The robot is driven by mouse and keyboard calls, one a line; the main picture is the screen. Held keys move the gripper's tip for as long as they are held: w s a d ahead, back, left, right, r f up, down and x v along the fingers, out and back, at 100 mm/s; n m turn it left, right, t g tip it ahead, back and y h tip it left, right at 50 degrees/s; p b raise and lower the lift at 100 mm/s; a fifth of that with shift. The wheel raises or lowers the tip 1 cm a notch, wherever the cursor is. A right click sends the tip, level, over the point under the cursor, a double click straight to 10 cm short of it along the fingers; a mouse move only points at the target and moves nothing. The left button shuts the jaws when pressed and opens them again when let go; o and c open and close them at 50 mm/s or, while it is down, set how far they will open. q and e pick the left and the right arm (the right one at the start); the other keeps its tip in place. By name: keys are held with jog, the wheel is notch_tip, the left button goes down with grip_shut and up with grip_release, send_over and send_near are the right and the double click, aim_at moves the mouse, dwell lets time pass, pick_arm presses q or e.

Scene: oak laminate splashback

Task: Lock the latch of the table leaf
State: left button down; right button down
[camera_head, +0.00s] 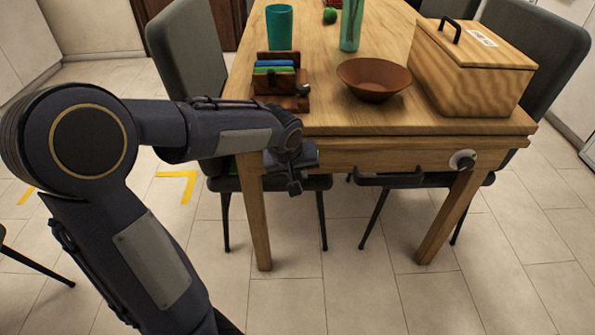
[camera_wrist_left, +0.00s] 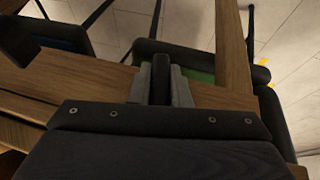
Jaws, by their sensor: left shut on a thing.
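The wooden table leaf (camera_head: 395,128) lies level at the front of the table. The front apron (camera_head: 350,157) is below its edge. My left gripper (camera_head: 294,184) is at the left part of this apron. In the left wrist view its grey fingers (camera_wrist_left: 161,84) are shut on a dark upright bar, the latch lever (camera_wrist_left: 161,72). The gripper hides most of the latch in the head view, so I cannot tell its exact angle. My right gripper is not in view.
A round pale knob (camera_head: 463,160) is on the apron's right end. On top stand a wooden holder (camera_head: 288,101), a brown bowl (camera_head: 373,80), a lidded wooden box (camera_head: 470,80), a teal cup (camera_head: 280,28) and a green bottle (camera_head: 351,25). Grey chairs (camera_head: 186,50) surround the table.

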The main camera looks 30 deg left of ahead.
pick_arm(q)
jog(key=shift+g+y+p, duration=0.3)
jog(key=shift+s+a+m+g+y, duration=0.1)
jog(key=shift+a+m+g+y, duration=0.15)
jog(key=shift+y, duration=0.45)
jog(key=c, duration=1.4)
grip_release()
jog(key=shift+o, duration=0.2)
jog(key=p+v, duration=0.2)
jog(key=v, duration=0.6)
jog(key=shift+p, duration=0.4)
jog(key=shift+s, duration=0.1)
